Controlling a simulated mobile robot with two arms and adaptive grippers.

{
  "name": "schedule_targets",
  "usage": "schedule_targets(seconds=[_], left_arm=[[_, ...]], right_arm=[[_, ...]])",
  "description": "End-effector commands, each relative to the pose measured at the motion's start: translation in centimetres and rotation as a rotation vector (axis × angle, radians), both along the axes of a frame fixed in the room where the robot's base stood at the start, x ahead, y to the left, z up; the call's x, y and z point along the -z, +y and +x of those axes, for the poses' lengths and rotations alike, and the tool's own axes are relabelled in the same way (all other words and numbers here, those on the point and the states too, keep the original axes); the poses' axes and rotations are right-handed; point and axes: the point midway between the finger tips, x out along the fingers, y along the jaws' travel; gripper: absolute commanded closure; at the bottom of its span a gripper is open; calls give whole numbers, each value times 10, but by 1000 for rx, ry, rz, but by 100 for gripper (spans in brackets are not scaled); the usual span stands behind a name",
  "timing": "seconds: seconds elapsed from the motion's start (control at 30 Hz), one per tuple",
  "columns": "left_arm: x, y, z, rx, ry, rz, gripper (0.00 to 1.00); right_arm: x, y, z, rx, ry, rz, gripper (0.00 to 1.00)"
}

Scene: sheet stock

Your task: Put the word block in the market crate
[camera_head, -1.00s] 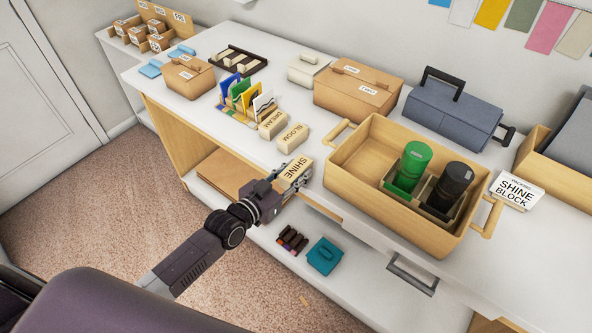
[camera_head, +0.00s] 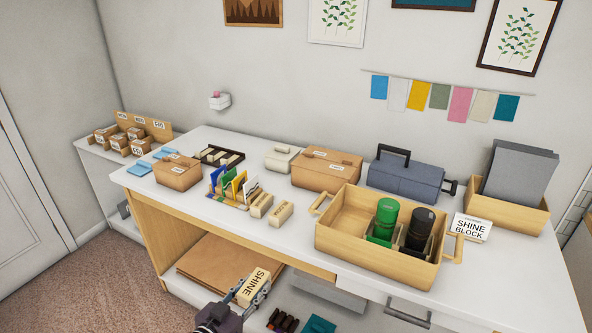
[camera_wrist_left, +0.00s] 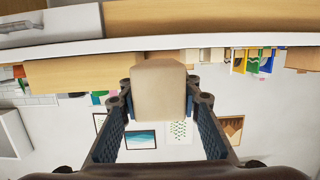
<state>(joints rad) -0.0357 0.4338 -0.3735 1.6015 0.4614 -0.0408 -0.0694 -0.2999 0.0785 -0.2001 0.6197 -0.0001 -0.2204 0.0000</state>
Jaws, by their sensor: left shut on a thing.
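The word block (camera_head: 254,287), a pale wooden block marked SHINE, is in my left gripper (camera_head: 262,290). The gripper is shut on it, in front of the table's front side and clear of the top. In the left wrist view the block (camera_wrist_left: 159,90) sits between the two fingers (camera_wrist_left: 159,105), its lettering hidden. The market crate (camera_head: 335,242), a light wooden crate with two handles, stands on the table, up and to the right of the block. Its left part looks empty; a green and a black canister stand in its right part. My right gripper is not in view.
A card reading SHINE BLOCK (camera_head: 471,229) stands right of the crate. Two other wooden blocks (camera_head: 270,209) and a rack of coloured cards (camera_head: 235,190) are to its left. A cardboard box (camera_head: 326,170) and a grey toolbox (camera_head: 405,179) stand behind it.

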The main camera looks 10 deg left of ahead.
Motion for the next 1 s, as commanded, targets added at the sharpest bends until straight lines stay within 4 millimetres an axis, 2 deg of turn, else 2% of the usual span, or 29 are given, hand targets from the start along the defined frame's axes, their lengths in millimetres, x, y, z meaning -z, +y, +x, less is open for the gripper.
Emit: schedule_targets(seconds=[0.3, 0.53, 0.77, 1.0], left_arm=[[-11, 35, -4, -38, -2, -1, 95], [-32, 44, -23, 26, 0, -5, 95], [-66, 43, -55, 151, -7, -7, 95], [-110, 35, -106, 347, -8, 3, 95]], right_arm=[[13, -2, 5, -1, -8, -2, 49], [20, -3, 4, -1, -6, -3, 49], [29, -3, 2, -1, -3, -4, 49], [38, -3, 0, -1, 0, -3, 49]])
